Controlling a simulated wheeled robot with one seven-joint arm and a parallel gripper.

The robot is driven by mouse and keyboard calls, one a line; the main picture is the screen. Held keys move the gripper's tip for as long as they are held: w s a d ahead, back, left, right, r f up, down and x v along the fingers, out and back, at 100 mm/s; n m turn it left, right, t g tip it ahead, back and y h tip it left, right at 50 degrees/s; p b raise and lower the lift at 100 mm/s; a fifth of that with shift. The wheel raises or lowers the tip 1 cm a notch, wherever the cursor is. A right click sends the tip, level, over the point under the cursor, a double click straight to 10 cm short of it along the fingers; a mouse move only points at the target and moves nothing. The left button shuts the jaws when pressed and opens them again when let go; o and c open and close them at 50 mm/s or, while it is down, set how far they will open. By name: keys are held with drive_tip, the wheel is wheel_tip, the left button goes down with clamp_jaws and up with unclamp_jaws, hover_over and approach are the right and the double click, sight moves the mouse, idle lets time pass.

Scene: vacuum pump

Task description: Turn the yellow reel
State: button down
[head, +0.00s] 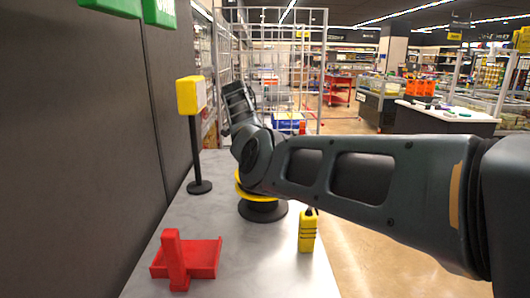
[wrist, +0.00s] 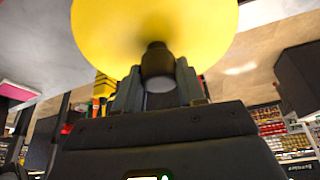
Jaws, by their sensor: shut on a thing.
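The yellow reel (head: 241,188) sits on a round black base (head: 263,211) on the grey table. My arm hides most of the reel in the head view, where only part of its rim shows. In the wrist view the yellow reel (wrist: 155,25) fills the top middle as a large disc. A dark round knob (wrist: 157,62) stands out from it. My gripper (wrist: 157,85) is shut on this knob, with one finger on each side.
A yellow box on a black post (head: 191,96) stands behind left of the reel, near the dark wall. A red bracket (head: 186,258) lies at the front left. A small yellow block (head: 307,232) stands at the table's right edge. Bare table (head: 232,232) lies between them.

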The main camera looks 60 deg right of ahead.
drive_tip(key=m+y, duration=0.1)
drive_tip(key=m, duration=0.2)
drive_tip(key=shift+m, duration=0.3)
drive_tip(key=shift+m+y+b, duration=0.55)
drive_tip(key=shift+m+y, duration=0.35)
drive_tip(key=shift+m, duration=1)
drive_tip(key=c, duration=0.7)
unclamp_jaws()
drive_tip(key=shift+o, duration=0.2)
